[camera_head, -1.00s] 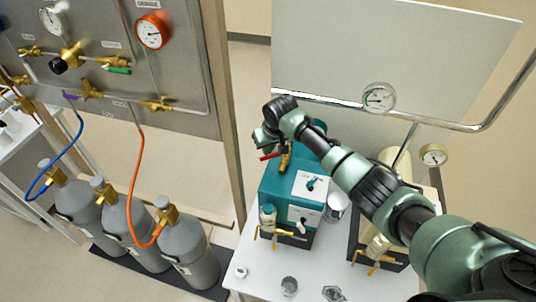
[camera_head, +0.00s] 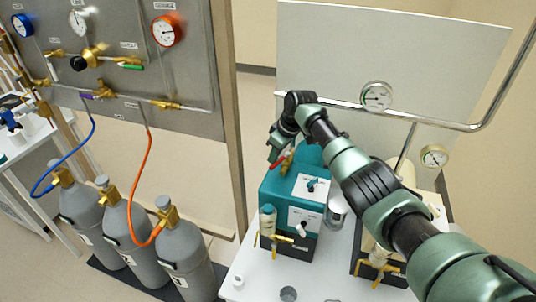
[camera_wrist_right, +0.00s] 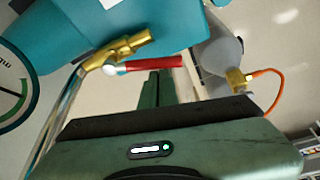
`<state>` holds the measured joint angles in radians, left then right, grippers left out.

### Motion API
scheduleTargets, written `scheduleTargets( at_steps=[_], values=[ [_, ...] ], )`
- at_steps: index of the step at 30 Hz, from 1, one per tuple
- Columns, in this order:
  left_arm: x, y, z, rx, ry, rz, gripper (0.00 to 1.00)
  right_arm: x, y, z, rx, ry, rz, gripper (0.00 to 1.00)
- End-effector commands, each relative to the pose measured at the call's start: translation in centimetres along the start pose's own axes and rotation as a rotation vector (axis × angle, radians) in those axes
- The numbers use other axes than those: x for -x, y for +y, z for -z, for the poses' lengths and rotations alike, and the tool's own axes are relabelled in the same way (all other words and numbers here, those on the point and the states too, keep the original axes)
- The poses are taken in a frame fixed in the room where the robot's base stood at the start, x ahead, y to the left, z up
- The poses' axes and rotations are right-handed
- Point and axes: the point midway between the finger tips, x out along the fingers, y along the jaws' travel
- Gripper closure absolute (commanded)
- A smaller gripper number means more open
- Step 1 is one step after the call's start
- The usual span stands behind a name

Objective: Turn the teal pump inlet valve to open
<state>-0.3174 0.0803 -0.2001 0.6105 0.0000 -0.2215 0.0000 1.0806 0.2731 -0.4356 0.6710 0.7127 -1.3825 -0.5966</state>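The teal pump (camera_head: 278,190) stands on the white bench in the head view. Its inlet valve is a brass body (camera_head: 288,161) with a red lever (camera_head: 277,160) at the pump's back left. The wrist view shows the brass valve (camera_wrist_right: 125,46) and the red lever (camera_wrist_right: 150,64) close up. My right gripper (camera_head: 276,150) is at the lever. In the wrist view its green fingers (camera_wrist_right: 156,76) lie side by side, shut, with their tips at the lever's near side. I cannot tell whether they touch it. My left gripper is not in view.
A second pump (camera_head: 366,262) with brass fittings stands to the right, partly behind my arm. A pipe with a gauge (camera_head: 376,96) runs behind the pumps. Several grey cylinders (camera_head: 128,229) stand at left below the gas panel (camera_head: 120,55). Small items lie at the bench front.

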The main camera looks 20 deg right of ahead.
Motion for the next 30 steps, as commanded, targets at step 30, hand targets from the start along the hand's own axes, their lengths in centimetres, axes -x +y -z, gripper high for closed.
scheduleTargets(
  at_steps=[30],
  values=[
    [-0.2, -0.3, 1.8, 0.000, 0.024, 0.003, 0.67, 0.2, -0.1, -1.2, 0.165, -0.005, 0.060, 1.00]
  ],
)
